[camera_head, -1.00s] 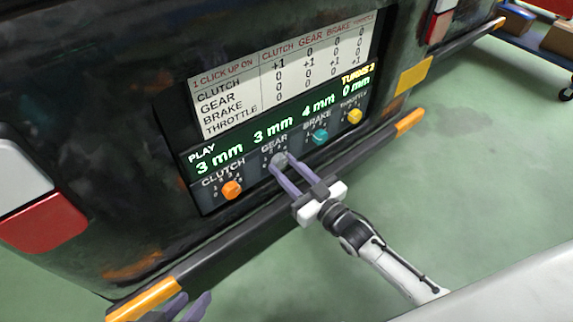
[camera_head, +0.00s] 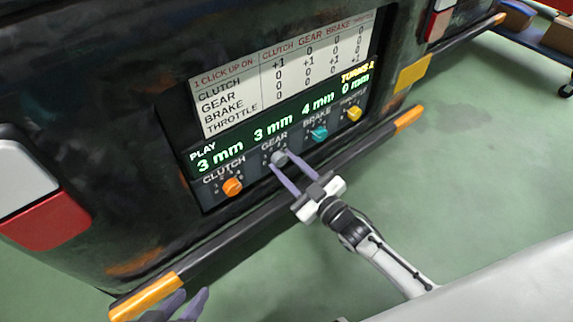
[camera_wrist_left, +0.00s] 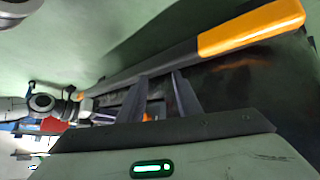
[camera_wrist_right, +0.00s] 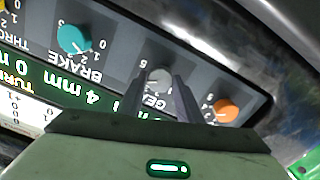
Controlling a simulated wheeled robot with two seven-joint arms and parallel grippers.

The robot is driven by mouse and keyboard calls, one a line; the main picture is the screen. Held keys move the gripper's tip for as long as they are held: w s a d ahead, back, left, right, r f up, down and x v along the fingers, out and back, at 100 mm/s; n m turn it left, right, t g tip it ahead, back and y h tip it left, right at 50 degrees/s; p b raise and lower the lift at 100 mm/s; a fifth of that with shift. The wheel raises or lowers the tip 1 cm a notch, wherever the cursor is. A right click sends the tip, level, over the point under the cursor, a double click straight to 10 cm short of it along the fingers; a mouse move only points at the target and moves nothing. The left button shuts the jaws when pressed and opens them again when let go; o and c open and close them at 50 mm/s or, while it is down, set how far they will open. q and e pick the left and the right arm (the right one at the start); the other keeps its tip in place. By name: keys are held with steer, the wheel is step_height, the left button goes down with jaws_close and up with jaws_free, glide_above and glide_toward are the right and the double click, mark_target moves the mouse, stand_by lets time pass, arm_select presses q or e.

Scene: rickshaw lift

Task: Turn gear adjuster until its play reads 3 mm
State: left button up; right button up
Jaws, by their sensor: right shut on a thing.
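The grey gear adjuster (camera_head: 279,158) is a round knob on the panel under the GEAR play reading, which shows 3 mm. It also shows in the right wrist view (camera_wrist_right: 159,77). My right gripper (camera_head: 281,163) is shut on the gear adjuster, one finger on each side. The display (camera_head: 272,130) reads clutch 3 mm, gear 3 mm, brake 4 mm and throttle 0 mm.
The orange clutch knob (camera_head: 232,187), teal brake knob (camera_head: 320,132) and yellow throttle knob (camera_head: 354,114) flank the gear adjuster. A white click table (camera_head: 285,82) is above. A dark bumper (camera_head: 225,240) with orange ends runs below the panel.

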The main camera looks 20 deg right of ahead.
steer(key=o, duration=1)
steer(key=shift+o, duration=0.2)
steer(key=shift+s, duration=0.1)
steer(key=shift+s+d, duration=0.15)
steer(key=shift+s, duration=0.2)
arm_select(q)
steer(key=r+p, duration=0.1)
steer(key=a+r+t+p, duration=0.1)
steer(key=shift+s+a+n+p, duration=0.2)
steer(key=shift+s+n+p, duration=0.05)
steer(key=shift+n+p, duration=0.1)
arm_select(e)
steer(key=v, duration=0.9)
steer(key=shift+s, duration=0.15)
